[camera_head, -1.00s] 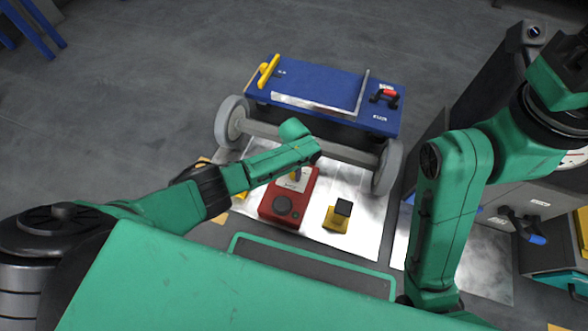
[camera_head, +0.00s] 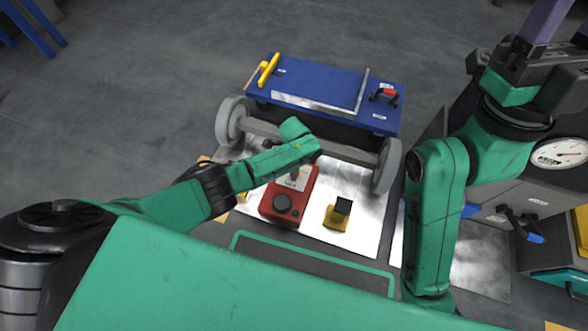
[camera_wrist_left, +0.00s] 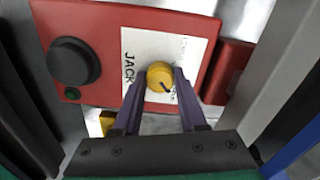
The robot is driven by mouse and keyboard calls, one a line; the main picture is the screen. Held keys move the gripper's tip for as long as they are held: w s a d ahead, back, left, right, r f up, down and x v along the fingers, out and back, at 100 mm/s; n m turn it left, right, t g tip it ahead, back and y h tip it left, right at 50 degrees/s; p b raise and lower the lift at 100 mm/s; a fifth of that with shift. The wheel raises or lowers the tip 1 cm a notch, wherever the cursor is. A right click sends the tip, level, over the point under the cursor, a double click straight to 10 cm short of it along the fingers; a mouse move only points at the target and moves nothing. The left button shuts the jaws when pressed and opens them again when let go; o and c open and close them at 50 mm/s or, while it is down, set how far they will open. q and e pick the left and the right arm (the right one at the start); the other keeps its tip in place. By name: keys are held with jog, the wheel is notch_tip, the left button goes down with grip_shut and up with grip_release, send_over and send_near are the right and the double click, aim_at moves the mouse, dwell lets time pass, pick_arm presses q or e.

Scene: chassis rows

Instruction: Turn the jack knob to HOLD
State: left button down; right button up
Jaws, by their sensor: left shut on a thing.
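The jack knob (camera_wrist_left: 159,76) is a round yellow knob on a white plate marked JACK. Its dark pointer line points to the lower right in the left wrist view; the small position words are too blurred to read. My left gripper (camera_wrist_left: 160,87) is shut on the knob, one purple finger on each side. In the head view the red jack box (camera_head: 283,217) stands on the floor plate, and my left wrist hides most of the knob. My right gripper (camera_head: 562,25) is partly in view at the top right, its purple fingers cut off by the frame edge.
A black round button (camera_wrist_left: 73,61) and a small green light (camera_wrist_left: 72,94) sit on the jack box. A yellow block with a black top (camera_head: 338,214) stands right of it. A blue wheeled chassis (camera_head: 325,92) is behind. A dial gauge (camera_head: 559,154) is at the right.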

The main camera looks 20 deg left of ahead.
pick_arm(q)
jog(key=shift+d, duration=0.1)
dwell(0.3)
jog(key=c, duration=0.7)
grip_release()
jog(key=shift+o, duration=1.2)
jog(key=shift+r, duration=0.15)
